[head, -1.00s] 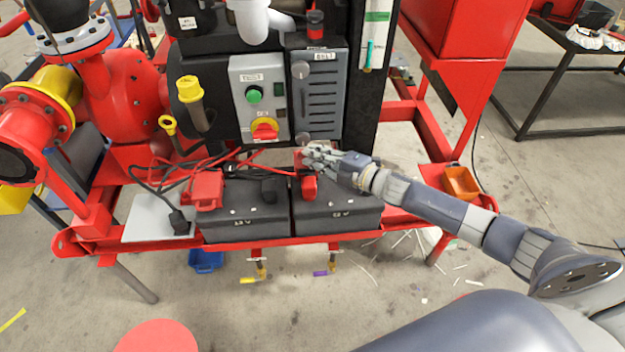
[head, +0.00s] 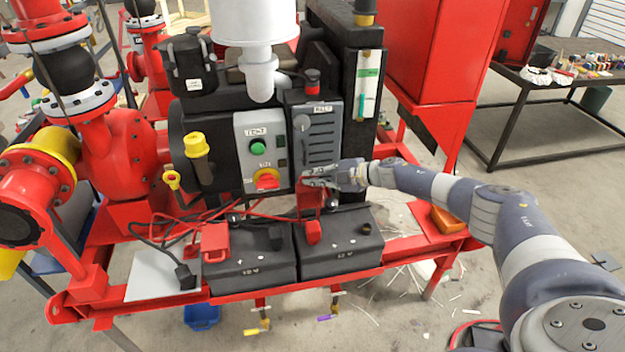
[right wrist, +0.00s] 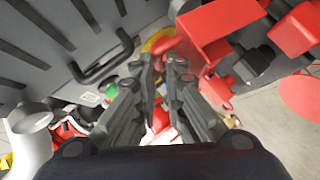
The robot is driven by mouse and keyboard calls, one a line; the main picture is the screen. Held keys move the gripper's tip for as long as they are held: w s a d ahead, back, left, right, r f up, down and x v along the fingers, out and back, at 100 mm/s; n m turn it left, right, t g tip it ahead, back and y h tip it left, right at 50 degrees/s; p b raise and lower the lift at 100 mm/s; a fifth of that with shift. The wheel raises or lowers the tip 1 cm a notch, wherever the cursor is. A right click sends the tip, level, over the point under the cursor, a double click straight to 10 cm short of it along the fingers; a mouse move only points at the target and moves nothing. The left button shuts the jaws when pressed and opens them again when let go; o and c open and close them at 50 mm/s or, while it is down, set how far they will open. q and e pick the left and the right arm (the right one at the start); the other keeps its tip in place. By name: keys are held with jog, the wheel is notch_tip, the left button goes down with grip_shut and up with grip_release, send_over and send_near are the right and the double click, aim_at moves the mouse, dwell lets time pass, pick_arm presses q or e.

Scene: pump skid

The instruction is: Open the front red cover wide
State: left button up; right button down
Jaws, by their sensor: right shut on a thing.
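Two black batteries stand side by side on the red skid. The right battery (head: 340,250) has a red terminal piece (head: 313,232) on top, with a red upright flap (head: 308,198) above it. My right gripper (head: 318,179) is at the top of this flap, in front of the grey vented panel, and appears shut on it. In the right wrist view the fingers (right wrist: 166,68) are close together beside a boxy red part (right wrist: 215,38); the exact grip is hidden. The left battery (head: 250,262) carries another red cover (head: 214,242). My left gripper is out of view.
Behind the gripper are the grey vented panel (head: 318,140) and a control box (head: 262,152) with a green button and red knob. Red and black cables (head: 180,240) lie left of the batteries. An orange bin (head: 446,220) sits on the skid at right.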

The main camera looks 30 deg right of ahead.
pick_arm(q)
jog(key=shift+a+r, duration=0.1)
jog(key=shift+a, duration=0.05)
pick_arm(e)
jog(key=shift+w+d, duration=0.2)
jog(key=shift+d, duration=0.3)
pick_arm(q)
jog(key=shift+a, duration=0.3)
pick_arm(e)
jog(key=shift+f, duration=0.1)
jog(key=c, duration=1.7)
grip_release()
jog(key=shift+d, duration=0.1)
jog(key=shift+s, duration=0.15)
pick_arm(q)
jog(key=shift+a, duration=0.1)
pick_arm(e)
jog(key=v, duration=1.2)
